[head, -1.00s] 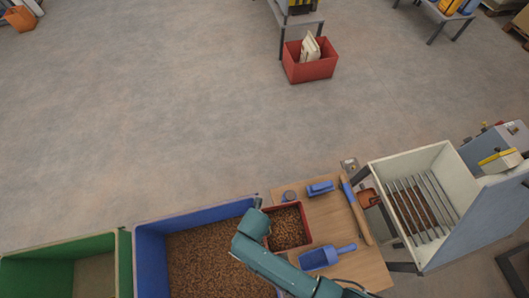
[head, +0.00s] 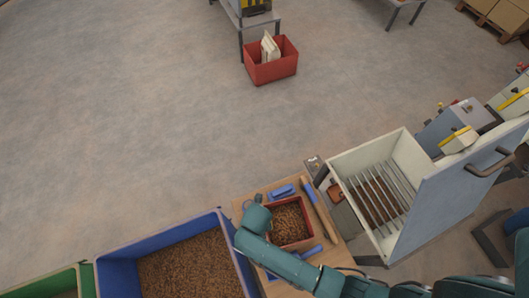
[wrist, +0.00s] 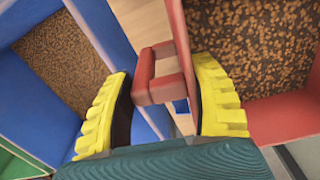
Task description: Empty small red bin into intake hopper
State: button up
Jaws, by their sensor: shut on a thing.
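The small red bin (head: 308,236), full of brown pellets, is over the wooden table in the head view and covers part of a blue scoop. It looks level and raised off the tabletop, though the gap is hard to judge. In the wrist view my gripper (wrist: 162,76) has yellow fingers on both sides of the bin's red handle (wrist: 148,78) and wall, shut on it. In the head view my arm's end hides the fingertips. The intake hopper (head: 405,160), a pale open box with metal bars and brown pellets below them, stands to the right of the bin.
The wooden table (head: 326,255) holds a blue brush (head: 282,191), the blue scoop (head: 312,251) and a long-handled tool (head: 318,205). A large blue bin (head: 170,240) of pellets and a green bin (head: 88,280) stand left. A larger red box (head: 272,70) sits on the floor behind.

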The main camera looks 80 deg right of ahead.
notch_tip(320, 180, down, 7)
jog(key=b, duration=0.7)
jog(key=shift+f, duration=0.1)
jog(key=o, duration=1.3)
notch_tip(320, 180, up, 12)
jog(key=shift+r, duration=0.1)
